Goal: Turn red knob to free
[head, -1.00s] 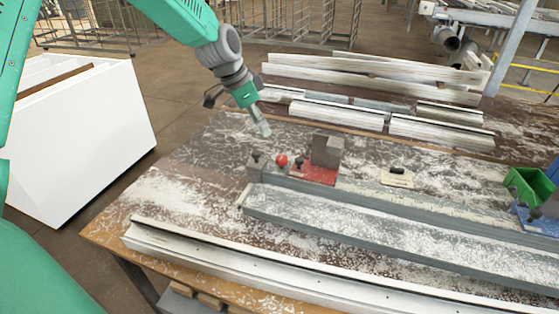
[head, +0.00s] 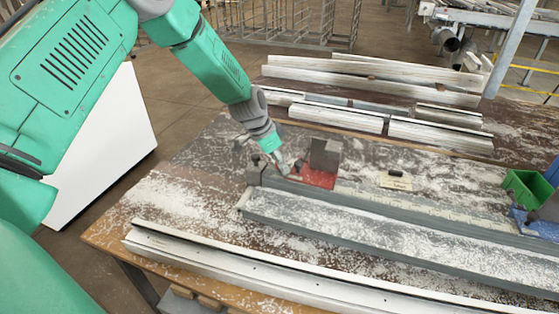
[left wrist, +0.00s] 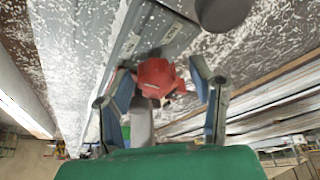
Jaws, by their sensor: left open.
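The red knob (left wrist: 155,78) is large in the left wrist view, between the two blue-padded fingers of my left gripper (left wrist: 159,80). The fingers are apart, one on each side of it; I cannot tell whether either touches. In the head view my left gripper (head: 284,170) is low over the red plate (head: 318,178) of the clamp, at the left end of the grey profile rail. There the gripper hides the knob. A grey block (head: 324,154) stands on the red plate. My right gripper is not in view.
A long grey profile (head: 380,230) and a white profile (head: 250,273) lie in front on the dusty bench. More profiles (head: 370,85) lie behind. A green bin (head: 525,187) and a blue fixture (head: 540,222) stand at the right. A small label plate (head: 396,180) lies beyond the rail.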

